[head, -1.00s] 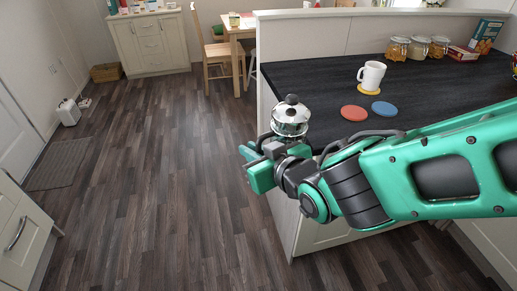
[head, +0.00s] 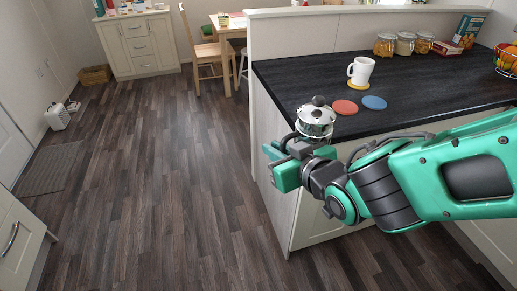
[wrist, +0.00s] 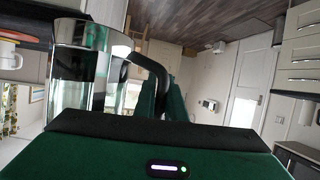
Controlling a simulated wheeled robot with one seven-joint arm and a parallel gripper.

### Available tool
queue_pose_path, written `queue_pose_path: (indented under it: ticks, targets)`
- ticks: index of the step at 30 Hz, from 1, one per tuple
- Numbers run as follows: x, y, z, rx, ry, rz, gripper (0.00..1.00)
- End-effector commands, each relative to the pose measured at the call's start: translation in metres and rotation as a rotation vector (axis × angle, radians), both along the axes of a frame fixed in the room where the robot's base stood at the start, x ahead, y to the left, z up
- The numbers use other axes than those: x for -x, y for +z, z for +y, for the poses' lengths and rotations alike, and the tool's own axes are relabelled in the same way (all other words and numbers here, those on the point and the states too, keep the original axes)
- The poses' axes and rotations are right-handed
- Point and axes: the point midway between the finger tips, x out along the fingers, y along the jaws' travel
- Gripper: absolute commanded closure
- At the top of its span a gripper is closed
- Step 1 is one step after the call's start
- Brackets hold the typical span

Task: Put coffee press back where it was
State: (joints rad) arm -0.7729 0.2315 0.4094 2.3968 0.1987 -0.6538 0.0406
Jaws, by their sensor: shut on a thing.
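The coffee press (head: 316,119) has a chrome lid with a dark round knob. In the head view it shows just above my gripper (head: 283,168), near the counter's left edge; my gripper hides its lower part. In the wrist view the glass and metal body of the coffee press (wrist: 88,65) fills the left side, with its black handle curving to the right. The green fingers (wrist: 165,98) are at the handle, shut on it. The dark counter (head: 430,98) lies behind and to the right of the coffee press.
On the counter are a white mug (head: 361,70) on a yellow coaster, a red coaster (head: 345,107), a blue coaster (head: 374,103), several jars (head: 404,44), boxes (head: 467,31) and a fruit basket (head: 508,60). The counter's middle is bare. Open floor (head: 150,170) lies to the left.

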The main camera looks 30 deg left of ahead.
Motion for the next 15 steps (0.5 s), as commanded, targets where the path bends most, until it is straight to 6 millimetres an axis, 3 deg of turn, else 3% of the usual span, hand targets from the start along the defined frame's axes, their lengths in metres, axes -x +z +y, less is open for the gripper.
queue_pose_path:
  ticks: [10,15]
  targets:
    - [-0.048,-0.003,-0.065,-0.001,-0.127,-0.002,1.00]
    - [-0.085,-0.007,-0.115,0.000,-0.223,-0.003,1.00]
